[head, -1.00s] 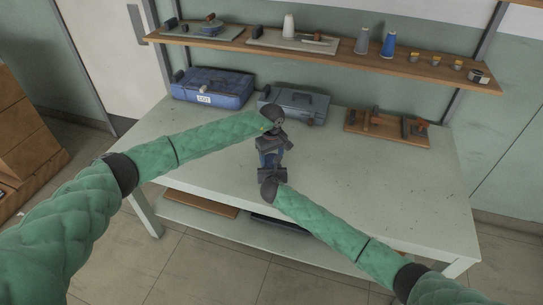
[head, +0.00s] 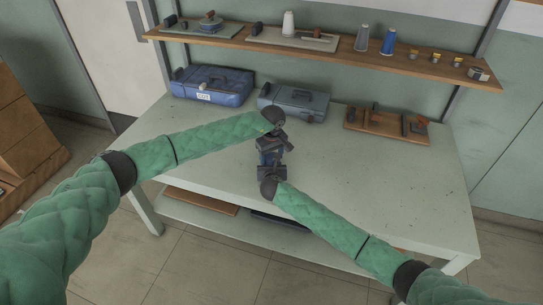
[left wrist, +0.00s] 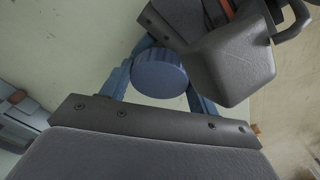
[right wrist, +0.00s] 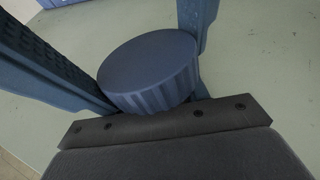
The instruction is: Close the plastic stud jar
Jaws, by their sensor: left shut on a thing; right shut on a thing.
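The plastic stud jar (head: 268,159) shows in the head view as a small blue thing between my two grippers, above the middle of the table, mostly hidden by them. A round blue lid with a ribbed rim shows between the fingers in the right wrist view (right wrist: 150,72) and in the left wrist view (left wrist: 160,74). My left gripper (head: 270,146) comes from the far side and is shut on the jar. My right gripper (head: 269,171) comes from the near side and is shut on it too. I cannot tell which fingers press the lid and which the body.
A blue case (head: 212,86) and a grey-blue toolbox (head: 293,101) stand at the table's back. A wooden tray with tools (head: 387,126) lies at the back right. A wall shelf (head: 330,53) with spools and small jars runs above.

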